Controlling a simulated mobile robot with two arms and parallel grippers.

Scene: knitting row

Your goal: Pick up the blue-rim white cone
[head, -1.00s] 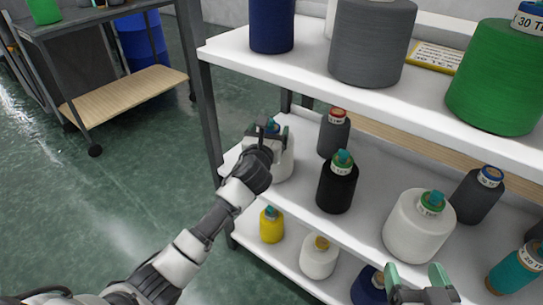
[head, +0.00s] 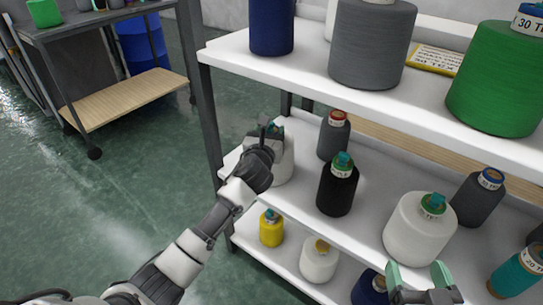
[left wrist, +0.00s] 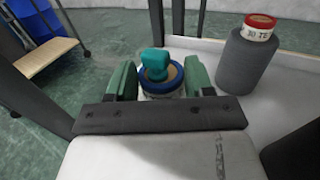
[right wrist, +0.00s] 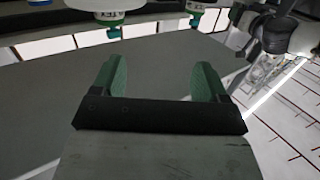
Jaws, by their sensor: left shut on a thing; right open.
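The blue-rim white cone (head: 284,168) stands upright on the middle shelf at its left end, largely hidden behind my left gripper in the head view. In the left wrist view its blue rim (left wrist: 144,86) and teal top piece (left wrist: 154,62) sit between the green fingers. My left gripper (head: 270,131) is shut on the top of this cone; it also shows in the left wrist view (left wrist: 160,82). I cannot tell whether the cone's base touches the shelf. My right gripper (head: 420,277) is open and empty at the front of the shelves, with nothing between its fingers in the right wrist view (right wrist: 152,80).
A red-rim grey cone (head: 333,136) and a green-rim black cone (head: 337,190) stand to the right of the held cone. A green-rim white cone (head: 418,230) is further right. The white upper shelf (head: 300,73) hangs above. A shelf post (head: 211,130) stands at left.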

